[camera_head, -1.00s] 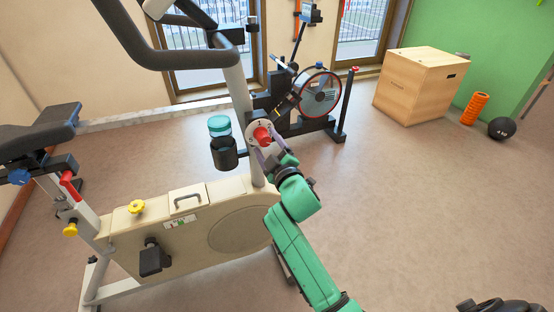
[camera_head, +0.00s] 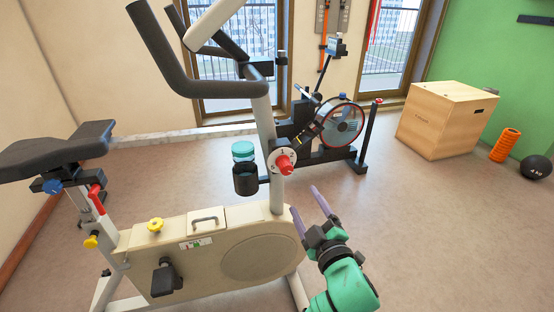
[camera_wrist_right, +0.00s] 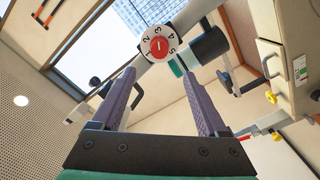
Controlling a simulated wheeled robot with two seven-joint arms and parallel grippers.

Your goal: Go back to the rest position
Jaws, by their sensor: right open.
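My right gripper (camera_head: 307,205) is open and empty, with its two purple-grey fingers apart. It is in front of and to the lower right of the exercise bike's red dial knob (camera_head: 285,164), clear of it. In the right wrist view the open fingers (camera_wrist_right: 160,85) point towards the white dial plate (camera_wrist_right: 173,30) with numbers and the red knob (camera_wrist_right: 158,45), with a gap between. My left gripper is not in view.
The exercise bike (camera_head: 190,265) fills the left, with a seat (camera_head: 60,150) and a cup holder (camera_head: 245,180) with a teal-lidded bottle. Behind are a rowing machine (camera_head: 325,130), a wooden box (camera_head: 440,120), an orange roller (camera_head: 505,145) and a black ball (camera_head: 536,167). The floor at right is clear.

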